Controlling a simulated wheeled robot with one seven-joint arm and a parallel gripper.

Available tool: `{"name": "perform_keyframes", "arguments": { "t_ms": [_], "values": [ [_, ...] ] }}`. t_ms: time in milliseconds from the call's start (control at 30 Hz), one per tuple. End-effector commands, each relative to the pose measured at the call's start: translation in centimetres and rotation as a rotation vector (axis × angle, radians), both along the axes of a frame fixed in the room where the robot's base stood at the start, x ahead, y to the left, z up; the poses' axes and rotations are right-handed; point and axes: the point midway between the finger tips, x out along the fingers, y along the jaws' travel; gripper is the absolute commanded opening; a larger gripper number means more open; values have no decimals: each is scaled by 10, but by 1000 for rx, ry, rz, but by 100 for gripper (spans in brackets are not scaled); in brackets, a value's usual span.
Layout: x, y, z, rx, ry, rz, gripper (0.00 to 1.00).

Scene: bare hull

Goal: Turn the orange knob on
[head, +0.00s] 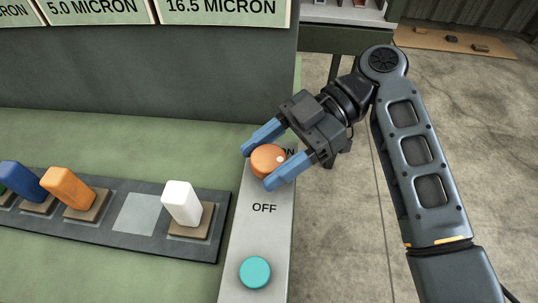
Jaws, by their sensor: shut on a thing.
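The orange knob (268,160) is round and sits near the top of a light grey panel (241,232). The word "OFF" shows below it, and an "ON" label shows to its upper right, partly covered by my gripper. My gripper (257,167) comes in from the upper right, its two blue fingers on opposite sides of the knob. It is shut on the knob. The knob's pointer or mark cannot be made out.
A teal round knob (255,272) sits lower on the panel. To the left, a dark strip (105,229) holds white (182,203), orange (70,188) and blue (22,181) blocks on brown bases. A grey upright wall (150,75) stands behind. Concrete floor lies to the right.

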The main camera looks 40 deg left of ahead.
Motion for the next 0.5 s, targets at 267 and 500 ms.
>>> {"name": "perform_keyframes", "arguments": {
  "t_ms": [267,500],
  "values": [
    [0,0,-1,-3,-1,120,30],
    [-1,0,0,0,0,163,30]
  ]
}}
